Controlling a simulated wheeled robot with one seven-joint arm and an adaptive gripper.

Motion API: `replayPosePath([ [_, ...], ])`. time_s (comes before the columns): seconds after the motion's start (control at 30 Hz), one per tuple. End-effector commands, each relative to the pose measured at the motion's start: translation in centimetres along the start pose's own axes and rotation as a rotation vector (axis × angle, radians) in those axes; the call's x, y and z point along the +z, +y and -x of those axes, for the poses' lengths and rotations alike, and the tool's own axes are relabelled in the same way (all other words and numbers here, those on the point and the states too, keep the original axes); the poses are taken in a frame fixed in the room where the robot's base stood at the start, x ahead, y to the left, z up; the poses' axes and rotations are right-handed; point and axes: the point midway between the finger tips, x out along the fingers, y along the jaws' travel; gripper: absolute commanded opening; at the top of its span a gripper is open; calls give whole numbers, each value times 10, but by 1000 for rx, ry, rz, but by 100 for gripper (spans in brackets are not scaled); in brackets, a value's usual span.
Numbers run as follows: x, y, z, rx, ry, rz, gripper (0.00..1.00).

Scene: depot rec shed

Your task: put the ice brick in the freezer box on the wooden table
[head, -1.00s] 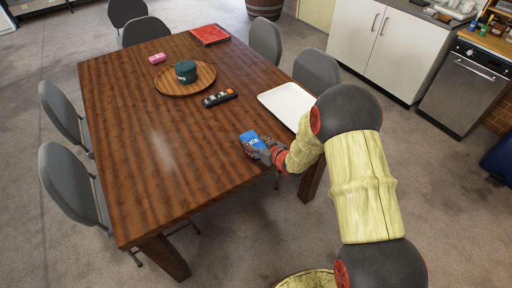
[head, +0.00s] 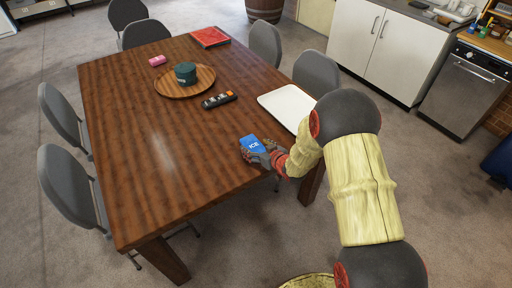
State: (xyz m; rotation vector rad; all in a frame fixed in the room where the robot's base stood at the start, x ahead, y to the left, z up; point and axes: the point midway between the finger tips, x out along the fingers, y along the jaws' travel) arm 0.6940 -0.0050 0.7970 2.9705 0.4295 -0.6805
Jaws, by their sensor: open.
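The blue ice brick (head: 253,144), marked ICE, is at the right edge of the wooden table (head: 165,150), tilted in the picture. My gripper (head: 268,154) is open at the brick's lower right side, its dark fingers close to or touching it. The fingers overlap part of the brick, and I cannot tell whether the brick rests on the table. I do not make out a freezer box on the table; a shallow white tray (head: 272,99) lies near the right edge, beyond the brick.
A black remote-like item (head: 219,100), a round wooden tray (head: 167,91) with a dark green item (head: 186,73), a pink block (head: 158,61) and a red flat item (head: 210,37) are farther back. Grey chairs line the sides. The near left tabletop is clear.

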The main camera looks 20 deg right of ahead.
Motion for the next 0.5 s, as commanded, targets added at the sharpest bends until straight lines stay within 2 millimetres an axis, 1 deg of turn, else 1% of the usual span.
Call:
replayPosePath([
  [0.17,-4,0,3,0,0,0,72],
  [0.23,-4,1,11,1,0,-1,72],
  [0.37,-5,1,35,2,-1,-2,72],
  [0.5,-5,1,65,3,0,-2,72],
])
